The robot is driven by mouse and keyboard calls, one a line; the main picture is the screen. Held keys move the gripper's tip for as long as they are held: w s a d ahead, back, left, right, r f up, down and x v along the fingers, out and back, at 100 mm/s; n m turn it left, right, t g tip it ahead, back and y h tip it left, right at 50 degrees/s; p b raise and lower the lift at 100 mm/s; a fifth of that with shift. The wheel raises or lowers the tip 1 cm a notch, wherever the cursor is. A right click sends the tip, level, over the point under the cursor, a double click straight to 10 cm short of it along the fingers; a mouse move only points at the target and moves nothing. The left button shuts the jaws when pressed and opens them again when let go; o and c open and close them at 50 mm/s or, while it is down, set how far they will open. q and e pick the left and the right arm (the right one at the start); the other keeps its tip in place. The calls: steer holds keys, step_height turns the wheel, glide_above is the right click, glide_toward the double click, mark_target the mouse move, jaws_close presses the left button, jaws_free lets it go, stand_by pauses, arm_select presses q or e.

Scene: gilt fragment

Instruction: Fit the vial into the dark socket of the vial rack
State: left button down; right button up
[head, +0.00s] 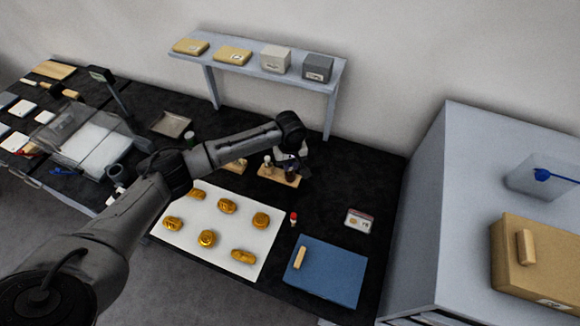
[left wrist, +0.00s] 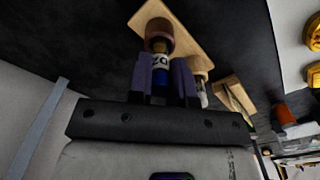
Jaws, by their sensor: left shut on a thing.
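My left gripper (head: 291,158) is at the vial rack, its fingers mostly hidden by the wrist in the head view. In the left wrist view, the two fingers of my left gripper (left wrist: 160,82) are shut on a vial (left wrist: 158,60) with a brown top, a white label and a blue part. This vial is small and dark in the head view (head: 290,173). The wooden vial rack (head: 270,177) lies behind it, also in the left wrist view (left wrist: 190,37). The socket is hidden; I cannot tell whether the vial is in it. My right gripper is out of view.
Another vial (head: 268,164) stands at the rack's left part. A second wooden block (head: 236,167) is close by on the left. A red-topped vial (head: 293,217), a white mat (head: 188,235) with gold pieces and a blue pad (head: 325,272) lie nearer. A shelf (head: 255,68) stands behind.

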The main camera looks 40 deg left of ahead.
arm_select(q)
steer(key=shift+f, duration=0.85)
steer(key=shift+f, duration=0.1)
steer(key=c, duration=1.1)
jaws_free()
steer(key=shift+o, duration=0.2)
step_height(320, 180, up, 11)
steer(key=shift+f+p, duration=0.15)
steer(key=shift+p, duration=0.5)
steer(key=shift+r, duration=0.8)
